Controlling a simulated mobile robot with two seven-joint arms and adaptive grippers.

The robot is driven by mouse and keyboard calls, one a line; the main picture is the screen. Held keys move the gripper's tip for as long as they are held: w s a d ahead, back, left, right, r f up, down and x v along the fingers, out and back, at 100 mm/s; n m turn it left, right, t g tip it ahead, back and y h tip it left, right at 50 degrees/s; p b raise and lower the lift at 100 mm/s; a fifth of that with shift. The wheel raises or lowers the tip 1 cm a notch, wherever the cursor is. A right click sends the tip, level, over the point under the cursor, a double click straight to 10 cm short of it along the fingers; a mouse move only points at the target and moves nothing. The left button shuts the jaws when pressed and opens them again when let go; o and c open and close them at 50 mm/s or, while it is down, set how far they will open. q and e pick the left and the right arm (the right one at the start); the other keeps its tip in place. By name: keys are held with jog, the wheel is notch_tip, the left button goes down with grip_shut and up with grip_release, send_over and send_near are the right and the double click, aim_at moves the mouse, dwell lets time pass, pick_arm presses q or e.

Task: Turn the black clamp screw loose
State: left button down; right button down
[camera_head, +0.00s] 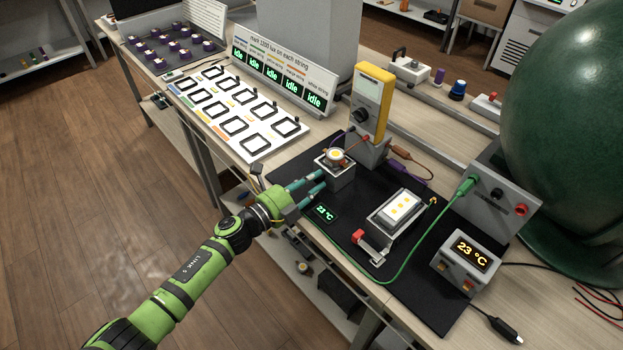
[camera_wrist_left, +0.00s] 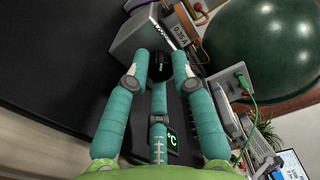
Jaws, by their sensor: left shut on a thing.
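The black clamp screw (camera_wrist_left: 160,66) shows in the left wrist view as a dark round knob between my fingertips. It belongs to the side of a small grey block (camera_head: 340,178), which carries a round yellow LED (camera_head: 335,155) on top. My left gripper (camera_head: 320,181) reaches in from the left with its teal fingers at the block's near left side. In the left wrist view, the fingers of my left gripper (camera_wrist_left: 161,70) are shut around the knob. In the head view the fingers and block hide the screw. My right gripper is not in view.
The block stands on a black mat (camera_head: 415,305) near the table's front edge. A large green sphere (camera_head: 575,120) stands far right.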

pick_arm(q)
jog(key=shift+w+a+r+n, duration=0.1)
jog(key=shift+r+n, duration=0.1)
jog(key=shift+n, duration=0.2)
jog(key=c, duration=1.1)
grip_release()
jog(key=shift+o, duration=0.2)
jog(key=shift+f, duration=0.1)
jog(key=v, duration=1.2)
